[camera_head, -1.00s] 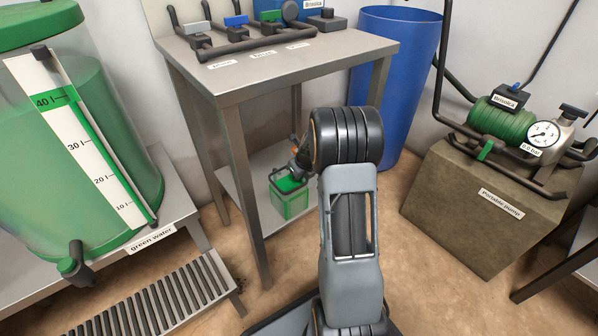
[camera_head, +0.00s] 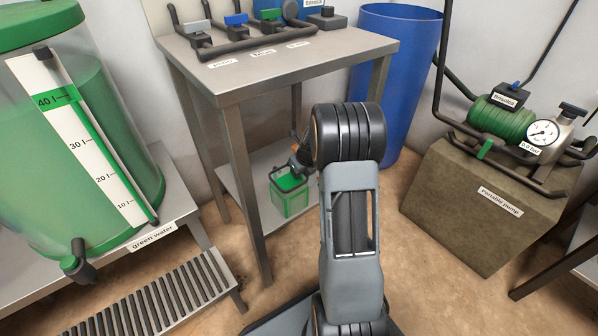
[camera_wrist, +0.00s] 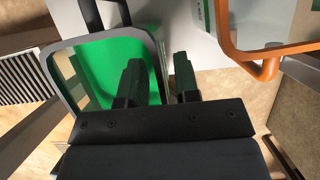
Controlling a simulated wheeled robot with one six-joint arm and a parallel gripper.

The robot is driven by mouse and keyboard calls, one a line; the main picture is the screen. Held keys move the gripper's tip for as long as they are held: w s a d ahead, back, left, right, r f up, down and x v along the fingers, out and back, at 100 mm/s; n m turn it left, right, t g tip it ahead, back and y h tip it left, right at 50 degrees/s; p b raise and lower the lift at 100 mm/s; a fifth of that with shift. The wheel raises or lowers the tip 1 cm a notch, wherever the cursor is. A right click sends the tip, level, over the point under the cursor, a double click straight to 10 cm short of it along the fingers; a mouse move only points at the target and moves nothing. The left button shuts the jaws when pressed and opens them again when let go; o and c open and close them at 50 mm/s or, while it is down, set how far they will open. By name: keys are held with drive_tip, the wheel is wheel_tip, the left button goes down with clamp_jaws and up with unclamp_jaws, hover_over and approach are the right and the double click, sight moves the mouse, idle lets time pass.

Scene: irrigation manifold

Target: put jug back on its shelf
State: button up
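The green jug (camera_head: 290,203) stands upright on the lower shelf (camera_head: 246,190) of the metal table in the head view. In the wrist view the jug (camera_wrist: 112,70) shows its grey rim and green inside. My gripper (camera_wrist: 158,75) is over the jug's near right side. Its two dark fingers are apart, with the jug's rim and wall between them and gaps visible; I cannot tell whether they touch. In the head view my arm partly hides the gripper.
An orange-rimmed container (camera_wrist: 262,45) stands close on the right in the wrist view. The table top (camera_head: 290,60) with valves is above the shelf. A blue barrel (camera_head: 400,80) stands behind, and a pump on a block (camera_head: 480,205) is at right.

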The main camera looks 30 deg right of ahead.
drive_tip(key=p+v, duration=0.4)
drive_tip(key=v, duration=0.6)
drive_tip(key=shift+r, duration=0.1)
drive_tip(key=shift+s+r, duration=0.2)
drive_tip(key=shift+r, duration=0.15)
